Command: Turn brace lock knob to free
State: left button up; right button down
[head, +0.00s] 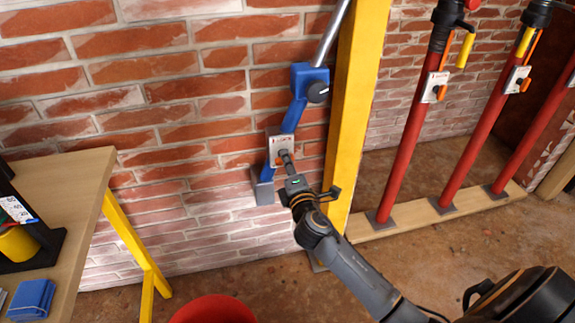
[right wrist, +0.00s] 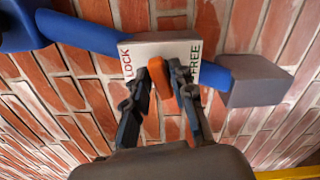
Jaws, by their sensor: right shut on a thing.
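The blue brace (head: 293,115) runs slanted along the brick wall, left of a yellow post. A pale lock plate (head: 275,150) sits on its lower part. In the right wrist view the plate (right wrist: 207,48) reads LOCK on the left and FREE on the right. The orange knob (right wrist: 158,72) stands between these words, its top end leaning slightly toward LOCK. My right gripper (right wrist: 161,84) is shut on the knob, one finger on each side. In the head view my right gripper (head: 284,160) reaches the plate and mostly hides the knob. My left gripper is not seen.
The yellow post (head: 357,110) stands close right of the brace. Several red props (head: 408,150) stand on a wooden floor beam (head: 440,217) at right. A workbench (head: 85,190) is at left, with a red bucket (head: 212,310) at the bottom.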

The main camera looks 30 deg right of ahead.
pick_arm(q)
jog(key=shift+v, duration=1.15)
pick_arm(e)
jog(key=shift+f+m, duration=0.1)
jog(key=shift+m, duration=1.4)
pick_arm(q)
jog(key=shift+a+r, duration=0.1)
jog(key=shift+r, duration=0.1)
pick_arm(e)
jog(key=c, duration=1.3)
grip_release()
jog(key=v, duration=1.2)
